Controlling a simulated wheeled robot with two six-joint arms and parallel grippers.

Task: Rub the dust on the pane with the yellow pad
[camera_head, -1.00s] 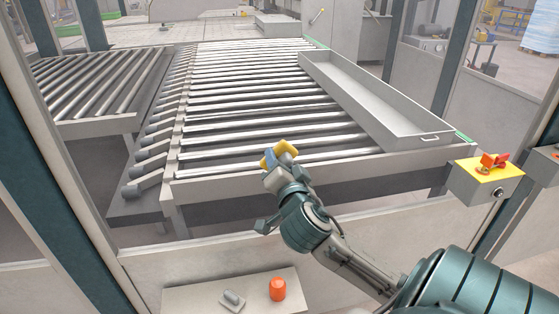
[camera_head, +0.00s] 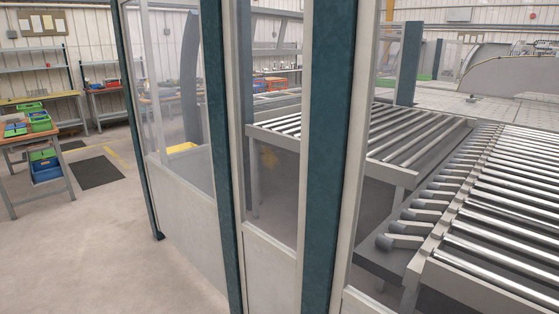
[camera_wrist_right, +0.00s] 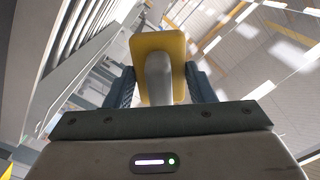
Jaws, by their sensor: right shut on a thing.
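The yellow pad (camera_wrist_right: 147,43) shows in the right wrist view, with a grey handle in front of it. My right gripper (camera_wrist_right: 160,80) is shut on the pad's handle, with a dark finger on each side. The pad's rubbing face is turned away from the camera. In the head view, a clear pane (camera_head: 272,205) stands in a narrow framed panel near the middle. A faint yellow-brown patch, likely the dust (camera_head: 268,156), shows on it. Neither gripper shows in the head view.
Green posts (camera_head: 332,140) frame the guard panels. Roller conveyors (camera_head: 500,215) lie behind them at right. Open floor (camera_head: 110,245) lies at left.

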